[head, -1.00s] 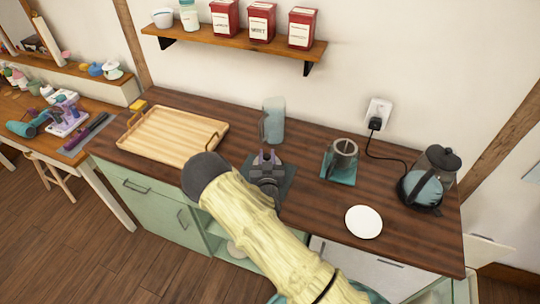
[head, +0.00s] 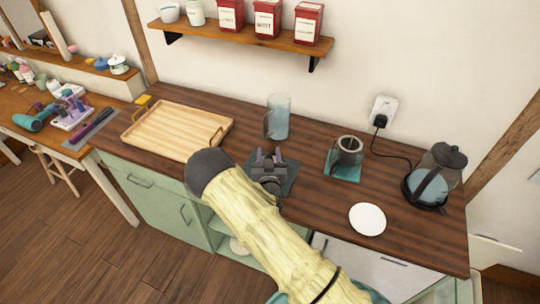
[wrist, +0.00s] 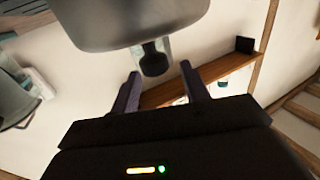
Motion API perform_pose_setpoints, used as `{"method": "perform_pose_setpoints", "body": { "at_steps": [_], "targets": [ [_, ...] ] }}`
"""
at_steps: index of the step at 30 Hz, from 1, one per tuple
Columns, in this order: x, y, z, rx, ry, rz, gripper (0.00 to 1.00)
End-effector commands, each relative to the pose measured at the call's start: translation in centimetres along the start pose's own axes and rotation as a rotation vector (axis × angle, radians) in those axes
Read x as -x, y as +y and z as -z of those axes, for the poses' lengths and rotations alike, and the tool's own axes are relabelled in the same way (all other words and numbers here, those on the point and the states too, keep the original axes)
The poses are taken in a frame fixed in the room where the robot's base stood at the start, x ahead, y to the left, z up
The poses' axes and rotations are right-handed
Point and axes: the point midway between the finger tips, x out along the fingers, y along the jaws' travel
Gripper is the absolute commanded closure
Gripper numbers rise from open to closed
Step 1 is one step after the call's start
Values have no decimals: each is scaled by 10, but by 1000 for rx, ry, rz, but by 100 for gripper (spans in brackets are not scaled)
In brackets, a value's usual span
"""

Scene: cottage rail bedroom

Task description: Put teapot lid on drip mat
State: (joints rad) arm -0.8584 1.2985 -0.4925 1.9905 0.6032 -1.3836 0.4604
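The wrist view shows the fingers (wrist: 162,82) spread with nothing clearly held. A large grey rounded thing (wrist: 130,22) with a dark knob-like end (wrist: 153,62) is close there, perhaps the teapot lid; I cannot tell for sure. A grey open-topped pot (head: 349,150) stands on a teal mat (head: 345,174) to the right. Which mat is the drip mat is unclear.
A glass jug (head: 278,116) stands behind my gripper. A wooden tray (head: 180,130) lies left. A white disc (head: 367,219) and a glass kettle (head: 430,185) with a cord are right. A shelf (head: 240,38) with red tins hangs above.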

Motion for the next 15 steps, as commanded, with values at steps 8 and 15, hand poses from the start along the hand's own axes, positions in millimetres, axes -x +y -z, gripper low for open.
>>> {"method": "perform_pose_setpoints", "body": {
  "at_steps": [8,15],
  "targets": [
    [1,1,-2,10,-8,-1,54],
    [11,-2,6,7,-8,2,54]
  ]
}}
